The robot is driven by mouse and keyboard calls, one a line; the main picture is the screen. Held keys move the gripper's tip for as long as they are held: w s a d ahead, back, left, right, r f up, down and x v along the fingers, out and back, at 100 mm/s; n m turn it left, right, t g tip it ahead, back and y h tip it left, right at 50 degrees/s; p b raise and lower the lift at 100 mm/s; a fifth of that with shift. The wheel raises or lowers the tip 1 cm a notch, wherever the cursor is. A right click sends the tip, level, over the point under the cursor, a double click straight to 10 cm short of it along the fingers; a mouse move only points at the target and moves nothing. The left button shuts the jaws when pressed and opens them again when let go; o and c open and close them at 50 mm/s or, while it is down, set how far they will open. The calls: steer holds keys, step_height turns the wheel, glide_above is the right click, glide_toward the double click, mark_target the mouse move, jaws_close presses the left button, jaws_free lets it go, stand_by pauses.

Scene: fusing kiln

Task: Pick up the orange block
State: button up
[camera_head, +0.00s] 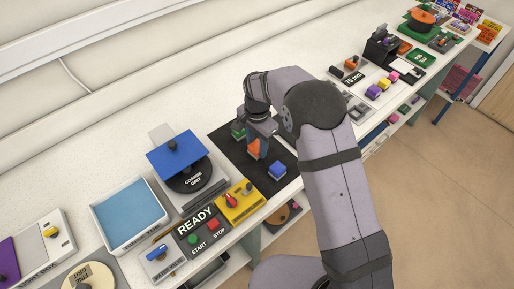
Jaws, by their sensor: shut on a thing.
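The orange block (254,149) is between the fingers of my gripper (256,144), over the black mat (224,141). My gripper points down and is shut on the orange block. The fingers hide part of the block, and I cannot tell whether it touches the mat or is just above it.
A blue block (277,171) lies on the mat to the right, and a green block (238,131) is behind to the left. A yellow switch box (240,203) stands near the front edge. A grit unit with a blue lid (177,155) is at the left.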

mark_target(257, 145)
step_height(257, 145, up, 9)
steer(key=b, duration=0.2)
steer(key=shift+r+b, duration=0.2)
steer(key=shift+b, duration=0.2)
steer(key=o, duration=0.6)
steer(key=c, duration=0.4)
